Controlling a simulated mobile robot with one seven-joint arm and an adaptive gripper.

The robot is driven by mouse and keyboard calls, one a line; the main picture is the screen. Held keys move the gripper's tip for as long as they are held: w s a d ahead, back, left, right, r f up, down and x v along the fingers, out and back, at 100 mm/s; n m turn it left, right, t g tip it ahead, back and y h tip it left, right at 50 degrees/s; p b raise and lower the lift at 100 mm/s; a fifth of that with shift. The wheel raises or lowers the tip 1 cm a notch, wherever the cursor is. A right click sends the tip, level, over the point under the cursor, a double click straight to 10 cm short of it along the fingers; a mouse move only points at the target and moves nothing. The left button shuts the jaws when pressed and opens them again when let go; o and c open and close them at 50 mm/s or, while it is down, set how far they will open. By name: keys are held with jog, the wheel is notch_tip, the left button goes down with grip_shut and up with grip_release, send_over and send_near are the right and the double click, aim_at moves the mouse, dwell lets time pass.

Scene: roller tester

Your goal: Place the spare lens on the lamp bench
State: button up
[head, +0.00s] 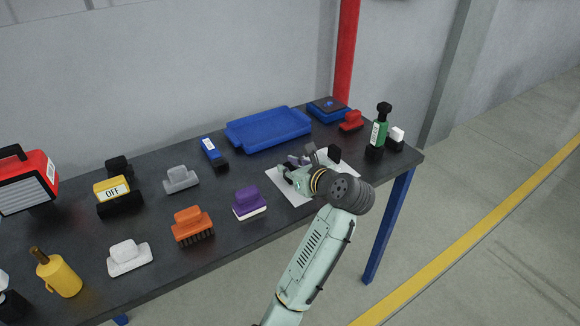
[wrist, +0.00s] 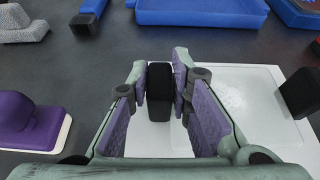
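A flat white panel (head: 289,190), which looks like the spare lens, is at the right part of the dark bench (head: 225,234); it also shows in the wrist view (wrist: 235,82). Two black upright blocks are on it: one between my fingers (wrist: 158,95), one near its right side (wrist: 300,93), also seen in the head view (head: 335,152). My gripper (head: 298,164) is over the panel's left part. In the wrist view its purple pads (wrist: 162,88) close on the near black block from both sides. I cannot tell whether the panel is raised. No other lamp bench is identifiable.
A blue tray (head: 268,129) lies behind the panel. A purple-handled brush (head: 249,202) is close on the left, an orange brush (head: 192,226) farther left. A green bottle (head: 379,132) and red block (head: 352,121) stand right. Several other tools fill the bench's left part.

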jog(key=o, duration=0.4)
jog(key=shift+r, duration=0.2)
jog(key=v, duration=1.2)
jog(key=shift+r, duration=0.1)
